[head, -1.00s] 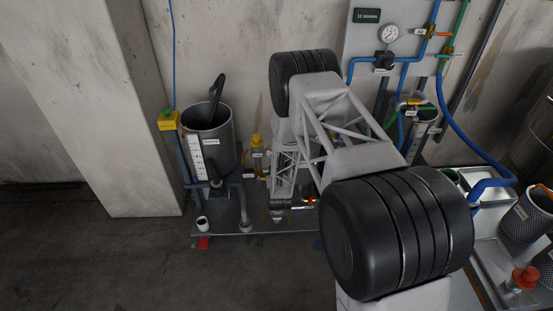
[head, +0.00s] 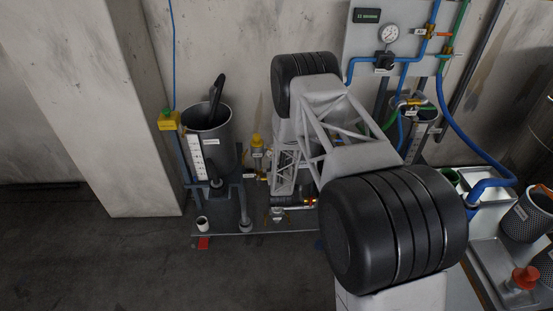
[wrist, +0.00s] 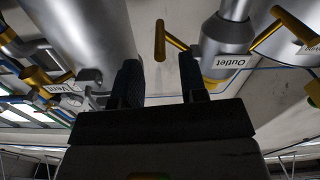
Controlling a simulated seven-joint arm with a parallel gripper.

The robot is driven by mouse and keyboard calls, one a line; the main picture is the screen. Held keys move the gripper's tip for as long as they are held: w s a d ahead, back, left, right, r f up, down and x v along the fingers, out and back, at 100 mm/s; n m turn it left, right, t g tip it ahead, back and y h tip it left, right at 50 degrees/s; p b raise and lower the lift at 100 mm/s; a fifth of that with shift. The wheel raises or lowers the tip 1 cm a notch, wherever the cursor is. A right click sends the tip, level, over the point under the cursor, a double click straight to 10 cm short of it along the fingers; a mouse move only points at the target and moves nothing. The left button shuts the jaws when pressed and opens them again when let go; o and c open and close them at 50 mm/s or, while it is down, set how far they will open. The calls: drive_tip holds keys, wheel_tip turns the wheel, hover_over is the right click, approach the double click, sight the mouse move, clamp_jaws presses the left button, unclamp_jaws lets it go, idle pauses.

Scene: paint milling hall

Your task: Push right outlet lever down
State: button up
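In the wrist view a grey pipe fitting (wrist: 229,45) carries a label reading "Outlet". A yellow lever with a crossbar (wrist: 161,40) stands to its left, just beyond my fingertips. I cannot tell which one is the right outlet lever. My gripper (wrist: 160,78) is open, with two dark fingers apart and nothing visible between them. The fingers appear clear of both levers, though depth is hard to judge. In the head view my arm hides most of the outlet area.
A "Vent" label (wrist: 73,98) and yellow valve parts (wrist: 42,77) lie left in the wrist view. In the head view a grey vessel (head: 222,146) stands left of my arm, a gauge panel (head: 418,38) behind, and a tray (head: 490,262) at right.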

drive_tip(key=shift+w, duration=2.6)
clamp_jaws()
